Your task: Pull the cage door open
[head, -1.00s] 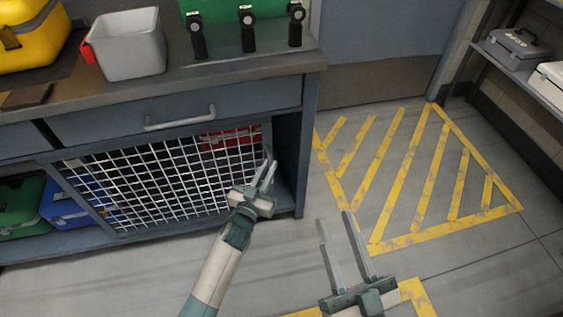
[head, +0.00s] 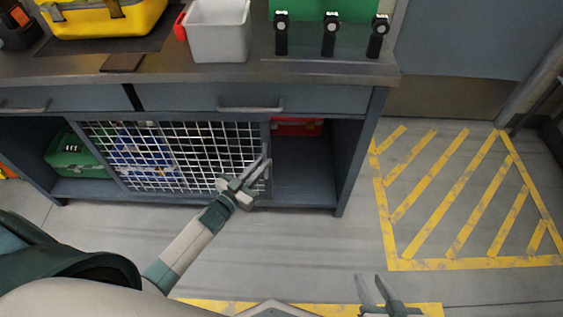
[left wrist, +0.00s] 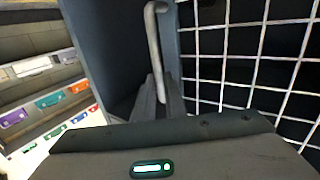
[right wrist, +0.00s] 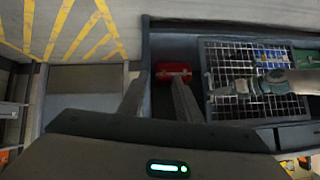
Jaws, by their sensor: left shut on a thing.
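The cage door (head: 205,155) is a white wire mesh panel in a grey-blue frame at the front of the cabinet's lower bay. It also shows in the left wrist view (left wrist: 250,75) and the right wrist view (right wrist: 235,60). My left gripper (head: 258,172) is at the door's right edge. In the left wrist view its fingers (left wrist: 162,98) are shut on the upright grey bar handle (left wrist: 154,35). My right gripper (head: 377,290) is low in the head view. In the right wrist view its fingers (right wrist: 158,98) are apart with nothing between them.
A red case (head: 297,126) sits in the uncovered bay right of the door. A blue case (head: 140,150) is behind the mesh and a green case (head: 75,155) is at left. Drawers (head: 200,97) run above. Yellow-striped floor (head: 470,200) at right is clear.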

